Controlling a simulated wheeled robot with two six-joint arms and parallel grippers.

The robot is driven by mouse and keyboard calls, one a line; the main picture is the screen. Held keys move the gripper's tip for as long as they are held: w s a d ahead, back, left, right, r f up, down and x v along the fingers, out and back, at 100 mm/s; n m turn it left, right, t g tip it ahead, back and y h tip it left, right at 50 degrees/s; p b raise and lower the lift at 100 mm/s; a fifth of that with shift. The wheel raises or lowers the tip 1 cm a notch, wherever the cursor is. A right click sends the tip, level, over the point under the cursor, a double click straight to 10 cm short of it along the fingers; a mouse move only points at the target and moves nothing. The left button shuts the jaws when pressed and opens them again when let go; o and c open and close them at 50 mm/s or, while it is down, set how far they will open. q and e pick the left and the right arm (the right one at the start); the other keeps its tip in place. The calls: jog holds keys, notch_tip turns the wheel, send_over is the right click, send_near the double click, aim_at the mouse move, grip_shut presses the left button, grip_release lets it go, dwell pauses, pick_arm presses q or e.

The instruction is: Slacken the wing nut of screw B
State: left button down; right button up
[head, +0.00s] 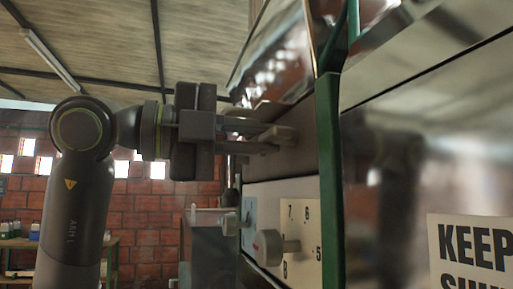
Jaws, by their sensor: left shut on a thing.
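My left gripper (272,138) comes in from the left, high against the side of the machine. Its two long fingers point right and are closed on a small pale wing nut (287,134) at the machine's grey upper face. The fingers cover part of the wing nut, and I see no letter that names the screw. Another small tan piece (266,107) shows just above the fingers; its shape is partly hidden. My right gripper is not in view.
Below the fingers is a cream dial plate (305,215) with numbers and a protruding round knob (268,247). A green post (329,180) and shiny metal panels with a "KEEP" sign (470,248) stand to the right. Shelves (20,243) are far left.

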pick_arm(q)
jog(key=shift+s+d+f, duration=0.1)
jog(key=shift+f, duration=0.1)
dwell(0.4)
jog(key=c, duration=1.5)
grip_release()
jog(key=shift+o, duration=0.5)
jog(key=shift+s+r, duration=0.15)
jog(key=b+v, duration=0.4)
jog(key=v, duration=1.3)
